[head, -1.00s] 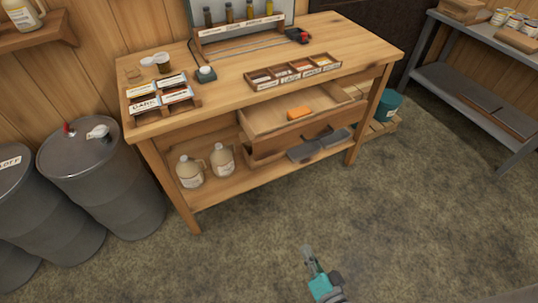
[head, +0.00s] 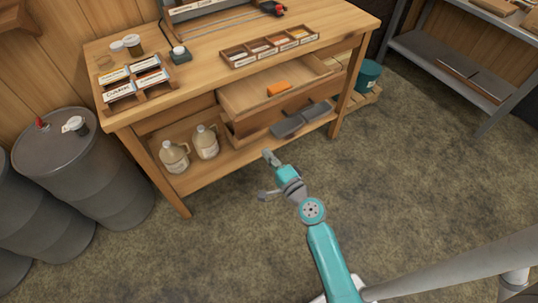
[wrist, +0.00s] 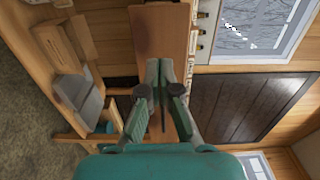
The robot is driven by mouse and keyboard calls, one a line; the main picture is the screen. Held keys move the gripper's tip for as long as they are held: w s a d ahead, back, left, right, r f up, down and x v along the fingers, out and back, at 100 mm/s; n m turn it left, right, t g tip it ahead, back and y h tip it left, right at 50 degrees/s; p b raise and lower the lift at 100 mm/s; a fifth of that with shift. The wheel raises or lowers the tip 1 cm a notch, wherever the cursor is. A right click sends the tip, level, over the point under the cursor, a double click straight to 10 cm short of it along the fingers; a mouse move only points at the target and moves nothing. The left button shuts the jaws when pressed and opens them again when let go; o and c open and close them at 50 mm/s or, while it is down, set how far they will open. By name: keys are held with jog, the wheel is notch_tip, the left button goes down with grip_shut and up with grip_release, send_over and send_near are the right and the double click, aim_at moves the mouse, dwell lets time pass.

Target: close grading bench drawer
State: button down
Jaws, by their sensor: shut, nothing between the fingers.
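The wooden grading bench (head: 215,82) stands across the head view. Its drawer (head: 275,118) is pulled out, with an orange block (head: 279,89) lying inside. In the wrist view, which is turned sideways, a brown wooden panel (wrist: 160,35) beyond the fingers looks like the drawer front. My gripper (head: 269,155) is in front of the bench, near the drawer and apart from it as far as the head view shows. Its fingers (wrist: 161,68) are shut with nothing between them.
Two jugs (head: 190,150) and grey trays (head: 302,120) sit on the bench's lower shelf. Grey barrels (head: 85,165) stand at left. A teal bucket (head: 368,75) is right of the bench, and a grey table (head: 455,80) stands farther right. The floor in front is clear.

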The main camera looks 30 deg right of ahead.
aim_at(247, 128)
jog(key=w, duration=1)
jog(key=shift+w+a, duration=0.2)
jog(key=shift+w, duration=0.2)
